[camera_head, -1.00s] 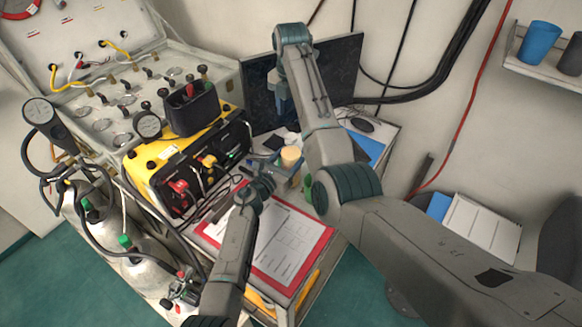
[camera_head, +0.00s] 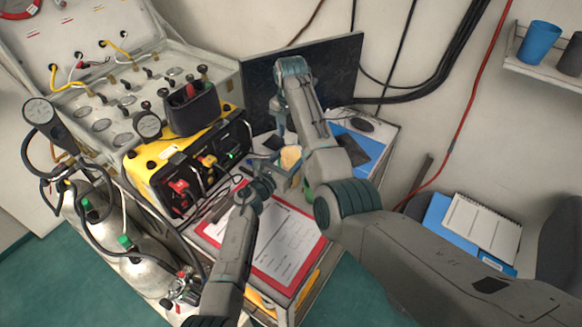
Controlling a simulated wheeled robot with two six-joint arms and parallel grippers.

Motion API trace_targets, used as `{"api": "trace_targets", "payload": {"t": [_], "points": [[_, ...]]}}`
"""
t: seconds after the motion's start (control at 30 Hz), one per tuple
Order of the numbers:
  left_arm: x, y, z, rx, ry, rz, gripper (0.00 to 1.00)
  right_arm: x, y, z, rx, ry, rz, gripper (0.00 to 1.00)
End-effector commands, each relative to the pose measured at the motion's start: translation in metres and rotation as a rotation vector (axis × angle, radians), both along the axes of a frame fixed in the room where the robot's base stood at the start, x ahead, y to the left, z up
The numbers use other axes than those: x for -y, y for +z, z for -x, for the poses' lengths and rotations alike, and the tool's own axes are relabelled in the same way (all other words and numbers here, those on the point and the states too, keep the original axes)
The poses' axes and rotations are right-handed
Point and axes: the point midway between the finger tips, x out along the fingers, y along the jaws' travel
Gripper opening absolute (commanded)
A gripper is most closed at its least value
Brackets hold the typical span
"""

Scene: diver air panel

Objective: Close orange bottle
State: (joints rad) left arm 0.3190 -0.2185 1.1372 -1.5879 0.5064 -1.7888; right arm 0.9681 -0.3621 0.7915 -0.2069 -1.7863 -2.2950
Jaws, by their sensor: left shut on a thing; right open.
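The orange bottle (camera_head: 290,157) shows as a pale orange shape on the desk, in front of the monitor. My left gripper (camera_head: 272,181) reaches to it from the front left and is shut on it. The fingers and the lower part of the bottle are small and partly hidden. My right gripper (camera_head: 279,128) is open and points down, above and just behind the bottle. I cannot make out a separate cap.
A yellow case (camera_head: 165,158) with cables stands left of the bottle. A red clipboard (camera_head: 318,250) with paper lies in front. A dark monitor (camera_head: 345,70) stands close behind my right gripper. A blue folder (camera_head: 368,150) and a mouse (camera_head: 360,125) lie to the right.

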Motion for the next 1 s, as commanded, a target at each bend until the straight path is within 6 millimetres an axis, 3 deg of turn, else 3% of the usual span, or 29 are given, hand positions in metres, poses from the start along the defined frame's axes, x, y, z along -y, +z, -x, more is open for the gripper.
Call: {"api": "trace_targets", "payload": {"t": [0.07, 0.3, 0.57, 1.0], "points": [[-0.0001, -0.0019, 0.0007, -0.003, 0.0, -0.001, 0.0, 0.0001, 0.0, 0.0, 0.0, 0.0, 0.0, 0.48], [-0.0001, -0.0019, 0.0007, -0.003, 0.0, -0.001, 0.0, 0.0002, 0.0003, -0.0001, 0.0, 0.0, 0.0, 0.04], [-0.0002, -0.0019, 0.0006, -0.003, 0.0, -0.001, 0.0, 0.0003, 0.0004, -0.0001, 0.0, -0.096, 0.0, 0.04], [-0.0002, -0.0018, 0.0006, -0.003, 0.0, -0.001, 0.0, 0.0005, -0.0002, 0.0002, 0.0, -0.896, -0.001, 0.04]]}}
